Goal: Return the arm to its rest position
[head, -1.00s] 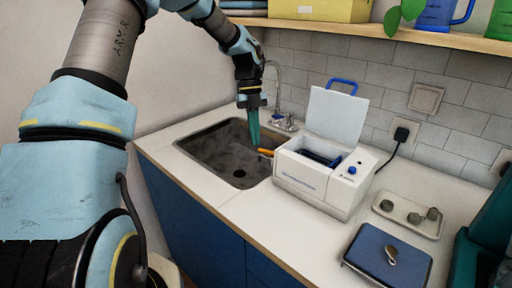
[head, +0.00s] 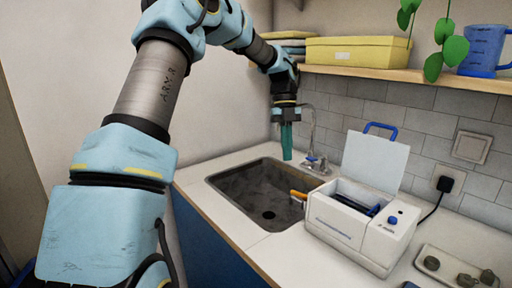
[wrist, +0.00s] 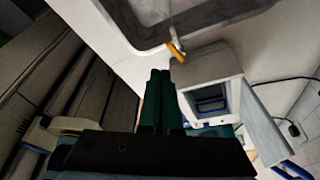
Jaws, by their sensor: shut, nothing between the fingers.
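My gripper (head: 287,155) hangs over the back part of the sink (head: 262,190), fingers pointing down, with nothing between them. In the wrist view its two green fingers (wrist: 161,75) lie side by side, shut. My arm reaches from the left side of the head view up and across to the gripper. The gripper is apart from the counter and from the white machine.
A white machine (head: 350,240) with a raised lid (head: 375,160) stands right of the sink. An orange-handled thing (head: 298,194) lies at the sink's right edge. The faucet (head: 314,160) is close to my gripper. A shelf (head: 400,75) with a yellow box (head: 358,52) is above.

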